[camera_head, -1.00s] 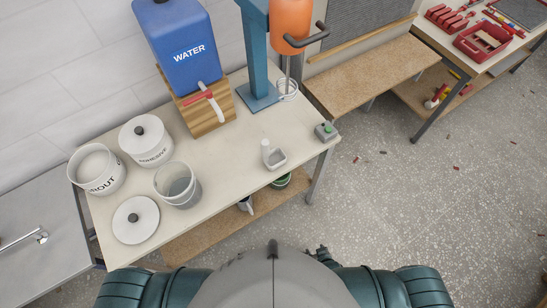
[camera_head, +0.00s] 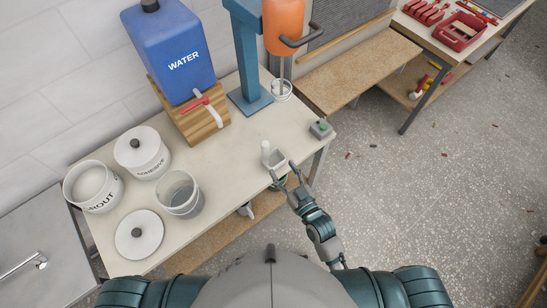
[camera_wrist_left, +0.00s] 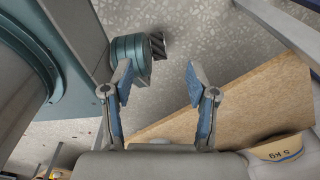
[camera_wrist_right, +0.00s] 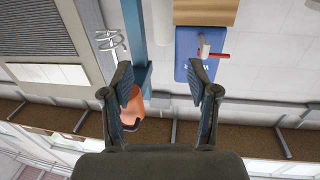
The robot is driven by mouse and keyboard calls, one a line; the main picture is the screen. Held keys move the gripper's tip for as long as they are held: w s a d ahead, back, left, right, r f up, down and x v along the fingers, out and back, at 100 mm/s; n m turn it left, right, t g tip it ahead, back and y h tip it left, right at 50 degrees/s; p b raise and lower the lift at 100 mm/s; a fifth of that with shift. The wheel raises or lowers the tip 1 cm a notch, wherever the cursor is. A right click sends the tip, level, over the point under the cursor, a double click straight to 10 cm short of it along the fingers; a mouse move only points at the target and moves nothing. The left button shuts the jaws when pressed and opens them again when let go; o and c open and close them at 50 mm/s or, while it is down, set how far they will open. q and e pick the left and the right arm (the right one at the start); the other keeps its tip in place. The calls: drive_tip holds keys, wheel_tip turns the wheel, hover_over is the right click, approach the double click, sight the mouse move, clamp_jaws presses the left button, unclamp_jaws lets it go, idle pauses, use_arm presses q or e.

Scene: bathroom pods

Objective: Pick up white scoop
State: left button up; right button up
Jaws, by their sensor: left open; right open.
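The white scoop (camera_head: 267,153) lies on the bench near its front edge in the head view, with its handle pointing up toward the back. My right gripper (camera_head: 283,170) is just in front of the scoop, its open fingers at the bench's front edge and partly overlapping the scoop's front in the picture. I cannot tell whether they touch. In the right wrist view the right gripper (camera_wrist_right: 160,75) is open and empty, and the scoop does not show. My left gripper (camera_wrist_left: 158,78) is open and empty in the left wrist view, over floor and a wooden shelf; it is outside the head view.
A bench (camera_head: 235,170) carries a clear bucket (camera_head: 180,195), a grout bucket (camera_head: 92,188), an adhesive bucket (camera_head: 142,155) and a loose lid (camera_head: 139,236). A blue water container (camera_head: 170,50) and an orange mixer (camera_head: 285,25) stand behind. A green-button box (camera_head: 321,129) is right of the scoop.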

sight(267, 150)
drive_tip(key=x, duration=0.4)
drive_tip(key=a+x, duration=0.1)
drive_tip(key=x, duration=0.1)
drive_tip(key=shift+a, duration=0.3)
drive_tip(key=shift+w+a, duration=0.2)
drive_tip(key=w, duration=0.2)
drive_tip(key=w+p, duration=0.1)
drive_tip(key=w, duration=0.1)
drive_tip(key=shift+w+a+f, duration=0.15)
drive_tip(key=shift+a+f, duration=0.1)
drive_tip(key=shift+f, duration=0.1)
drive_tip(key=shift+w, duration=0.2)
drive_tip(key=shift+a, duration=0.1)
drive_tip(key=shift+s+a, duration=0.1)
drive_tip(key=shift+a, duration=0.3)
drive_tip(key=c, duration=1.1)
drive_tip(key=shift+a, duration=0.1)
clamp_jaws()
use_arm(q)
drive_tip(key=shift+a+r, duration=0.3)
drive_tip(key=shift+a, duration=0.25)
drive_tip(key=shift+a+r, duration=0.3)
drive_tip(key=shift+a, duration=0.2)
use_arm(e)
drive_tip(key=shift+d, duration=0.2)
